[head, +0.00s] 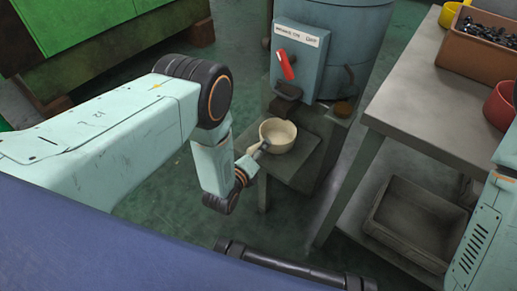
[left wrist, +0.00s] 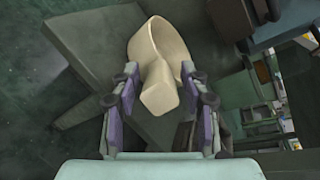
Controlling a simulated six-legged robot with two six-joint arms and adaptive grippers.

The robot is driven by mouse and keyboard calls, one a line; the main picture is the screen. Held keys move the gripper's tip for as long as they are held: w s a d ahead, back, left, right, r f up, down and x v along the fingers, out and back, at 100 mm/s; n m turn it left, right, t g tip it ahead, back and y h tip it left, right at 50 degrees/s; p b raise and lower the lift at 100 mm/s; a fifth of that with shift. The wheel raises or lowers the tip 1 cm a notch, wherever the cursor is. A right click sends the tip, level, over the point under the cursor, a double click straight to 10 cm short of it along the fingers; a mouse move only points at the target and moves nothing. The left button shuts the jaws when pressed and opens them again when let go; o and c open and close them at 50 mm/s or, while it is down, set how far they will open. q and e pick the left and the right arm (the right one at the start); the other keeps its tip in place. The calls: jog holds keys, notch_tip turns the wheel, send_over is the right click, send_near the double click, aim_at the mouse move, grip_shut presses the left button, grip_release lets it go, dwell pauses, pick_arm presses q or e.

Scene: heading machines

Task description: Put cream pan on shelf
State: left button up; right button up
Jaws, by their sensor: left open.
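The cream pan (head: 278,134) stands upright on a small grey metal ledge (head: 303,172) in front of a blue-grey machine, its handle pointing toward my left arm. My left gripper (head: 260,149) is at the handle end. In the left wrist view, the open left gripper (left wrist: 161,88) has one finger on each side of the pan's handle (left wrist: 160,98), with small gaps visible. The pan's bowl (left wrist: 160,50) lies beyond the fingertips. A shelf could be the grey bench (head: 437,104) at right or its lower level. My right gripper is out of view.
The machine (head: 330,40) with a red lever (head: 286,64) rises behind the pan. The bench holds a brown bin (head: 480,58) of dark parts and a red container (head: 500,106). A grey tray (head: 415,225) sits low beneath the bench. Green floor is open between ledge and bench.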

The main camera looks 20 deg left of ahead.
pick_arm(q)
jog(key=shift+r, duration=0.25)
jog(key=p+v, duration=0.4)
jog(key=v, duration=0.8)
jog(key=shift+p, duration=0.3)
